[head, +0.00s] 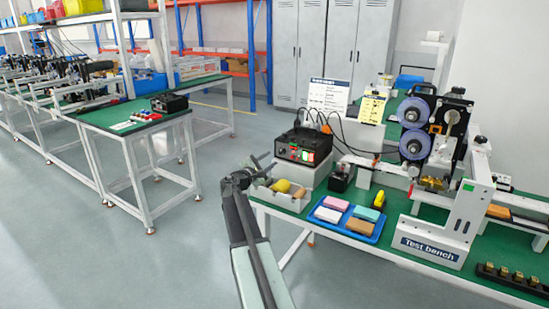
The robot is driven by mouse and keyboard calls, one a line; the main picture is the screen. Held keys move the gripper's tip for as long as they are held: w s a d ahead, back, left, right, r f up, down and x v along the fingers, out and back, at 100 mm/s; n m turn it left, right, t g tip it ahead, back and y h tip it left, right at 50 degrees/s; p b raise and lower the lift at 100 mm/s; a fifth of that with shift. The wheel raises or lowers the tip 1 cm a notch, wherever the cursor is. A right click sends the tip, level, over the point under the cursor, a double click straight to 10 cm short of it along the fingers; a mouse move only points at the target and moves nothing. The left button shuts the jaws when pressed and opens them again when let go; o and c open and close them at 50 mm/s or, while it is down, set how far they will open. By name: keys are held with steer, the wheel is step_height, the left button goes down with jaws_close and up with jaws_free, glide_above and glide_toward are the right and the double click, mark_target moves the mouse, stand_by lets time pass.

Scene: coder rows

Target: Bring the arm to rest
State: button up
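My arm reaches up from the bottom centre of the head view, grey and black, bent at its far end. My gripper (262,167) is small and dark at that end, just left of the bench's near left corner. It appears in front of or above the grey bin's left edge. I see nothing clearly held in it. Its fingers are too small and dark to tell whether they are open or shut.
The green test bench (389,243) fills the right side. It carries a grey bin (290,203), a blue tray (365,234), a black control box (303,147) and a reel machine (432,135). Another green table (148,131) stands left. The floor (120,255) between is clear.

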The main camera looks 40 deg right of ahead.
steer(key=shift+a, duration=0.15)
steer(key=w+a+n+t+y, duration=0.15)
steer(key=w+a, duration=0.45)
steer(key=a, duration=0.6)
steer(key=s+a+f+m+y, duration=0.1)
steer(key=a+f, duration=0.2)
steer(key=a, duration=0.2)
steer(key=a+f+m+y, duration=0.1)
steer(key=a+f+y, duration=0.15)
steer(key=a, duration=0.35)
steer(key=s+a+f+m+g+y, duration=0.2)
steer(key=s+a+f+m+y, duration=0.15)
steer(key=s+a+f, duration=0.55)
steer(key=s+a+f+m+g+y, duration=0.25)
steer(key=s+a+y, duration=0.3)
steer(key=a, duration=0.75)
steer(key=s+a+f+m+g+y, duration=0.1)
steer(key=s+a+f+m+y, duration=0.3)
steer(key=s+a+f, duration=0.45)
step_height(320, 180, up, 19)
steer(key=w+a+p, duration=0.1)
steer(key=p, duration=1.6)
steer(key=shift+w+a+h, duration=0.25)
steer(key=shift+h, duration=0.05)
